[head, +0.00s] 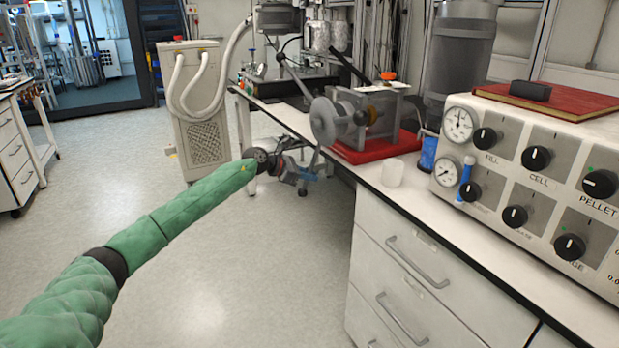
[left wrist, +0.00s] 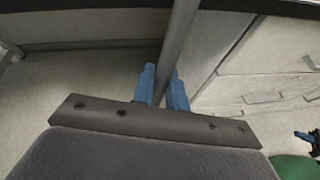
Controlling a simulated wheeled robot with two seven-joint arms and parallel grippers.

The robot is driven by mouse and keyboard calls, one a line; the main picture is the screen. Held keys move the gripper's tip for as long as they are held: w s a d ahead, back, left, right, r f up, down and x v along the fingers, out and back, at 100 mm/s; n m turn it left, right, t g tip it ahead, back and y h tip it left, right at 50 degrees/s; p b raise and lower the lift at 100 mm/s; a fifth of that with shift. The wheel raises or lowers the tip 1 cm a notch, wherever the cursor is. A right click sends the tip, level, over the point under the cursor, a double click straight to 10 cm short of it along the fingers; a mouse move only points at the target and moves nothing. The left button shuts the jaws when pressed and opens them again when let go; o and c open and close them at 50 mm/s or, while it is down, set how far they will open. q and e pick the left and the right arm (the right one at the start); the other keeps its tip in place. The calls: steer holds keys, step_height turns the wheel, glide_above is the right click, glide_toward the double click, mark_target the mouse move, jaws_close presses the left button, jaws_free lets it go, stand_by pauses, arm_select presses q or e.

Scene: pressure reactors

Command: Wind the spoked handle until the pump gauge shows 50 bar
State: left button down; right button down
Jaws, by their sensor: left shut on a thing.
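The spoked handle (head: 323,120) is on the side of the pump (head: 364,118), which stands on a red base on the bench. Its dark spokes reach up and down from a round grey hub. My left gripper (head: 312,175) is at the lower spoke, its blue fingers closed around it. In the left wrist view the grey spoke (left wrist: 178,50) runs up between the blue fingertips (left wrist: 164,88). Two round white gauges, upper (head: 459,124) and lower (head: 447,172), sit on the panel at right; their readings are too small to tell. My right gripper (left wrist: 306,139) shows partly at the left wrist view's right edge.
The bench drawers (head: 408,262) are just right of my left gripper. The control panel (head: 560,110) with several black knobs is at right, with a red book on top. The floor at left is open.

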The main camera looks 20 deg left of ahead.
arm_select(q)
steer(key=shift+a, duration=0.1)
steer(key=c, duration=1.4)
jaws_free()
steer(key=shift+c, duration=0.2)
steer(key=v, duration=0.7)
steer(key=shift+s+a, duration=0.2)
steer(key=shift+a, duration=0.05)
steer(key=shift+r, duration=0.1)
stand_by(0.4)
stand_by(0.6)
